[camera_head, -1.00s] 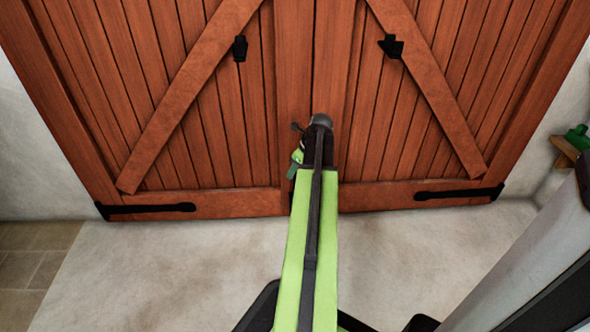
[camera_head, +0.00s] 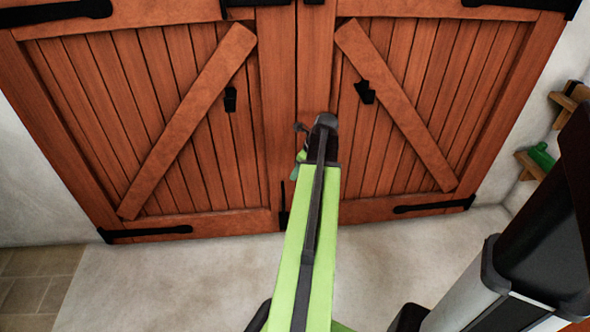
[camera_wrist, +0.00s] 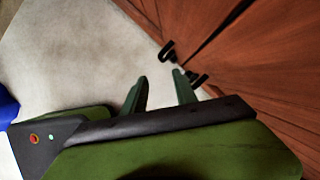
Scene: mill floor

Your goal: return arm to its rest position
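My arm stretches forward over the pale floor toward a brown plank double door (camera_head: 200,130). My gripper (camera_wrist: 160,84) shows two green fingers spread apart with nothing between them in the wrist view. In the head view only a bit of it shows at the arm's far end, mostly hidden by the arm. In the wrist view the fingertips point toward the foot of the door (camera_wrist: 245,60), near black fittings (camera_wrist: 168,50) there. I cannot tell whether they touch.
The door leaves look shut and carry black handles (camera_head: 230,98) and hinges. A green object (camera_head: 541,156) sits on a wooden wall bracket at the right. A blue object (camera_wrist: 8,108) shows at the wrist view's left edge. Bare floor (camera_head: 160,285) lies before the door.

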